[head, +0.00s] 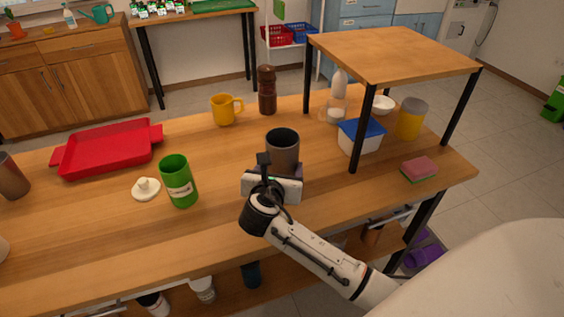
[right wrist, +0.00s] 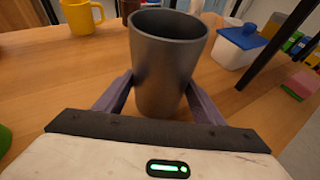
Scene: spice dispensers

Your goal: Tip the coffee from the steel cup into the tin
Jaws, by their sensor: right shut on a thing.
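The steel cup (head: 283,150), dark grey and upright, is between the fingers of my right gripper (head: 277,168) near the middle of the table. In the right wrist view the two fingers press on opposite sides of the cup (right wrist: 166,65). Its contents are not visible, and I cannot tell whether its base touches the table. The green tin (head: 179,182), with a white label, stands upright and open to the left of the cup, apart from it. A round cream lid (head: 146,189) with a knob lies left of the tin. My left gripper is not in view.
A red tray (head: 108,149), yellow mug (head: 225,110) and brown pepper mill (head: 267,90) stand behind. To the right are a blue-lidded box (head: 360,137), a sponge (head: 419,170) and a raised wooden shelf (head: 392,52) on black legs. Table between tin and cup is clear.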

